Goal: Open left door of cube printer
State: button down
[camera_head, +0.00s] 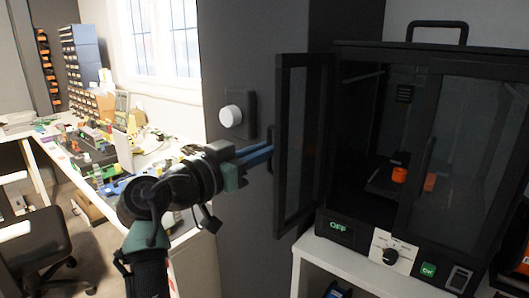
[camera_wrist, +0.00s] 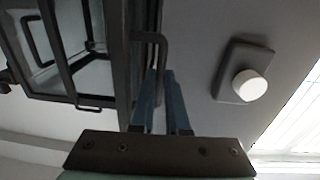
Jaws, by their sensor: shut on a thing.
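The black cube printer (camera_head: 345,60) stands at the right in the head view. Its left door (camera_head: 303,150), a dark frame with a glass pane, is swung outward to the left, and the front opening behind it is uncovered. The right door (camera_head: 465,150) is closed. My gripper (camera_head: 268,151) reaches in from the left, its blue fingers shut on the left door's handle (camera_wrist: 160,42). In the wrist view, the fingers (camera_wrist: 162,75) are around the lower end of this dark bar. Part of the handle is hidden by the fingers.
A grey wall with a white round knob (camera_head: 231,116) is close behind my gripper. The printer stands on a white cabinet (camera_head: 313,249). Orange pieces (camera_head: 399,174) sit inside the printer. A cluttered workbench (camera_head: 110,165) and a dark chair (camera_head: 35,240) are at the left.

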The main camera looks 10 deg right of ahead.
jog(key=c, duration=0.9)
grip_release()
jog(key=shift+a, duration=0.1)
jog(key=b+v, duration=0.1)
jog(key=v, duration=1.2)
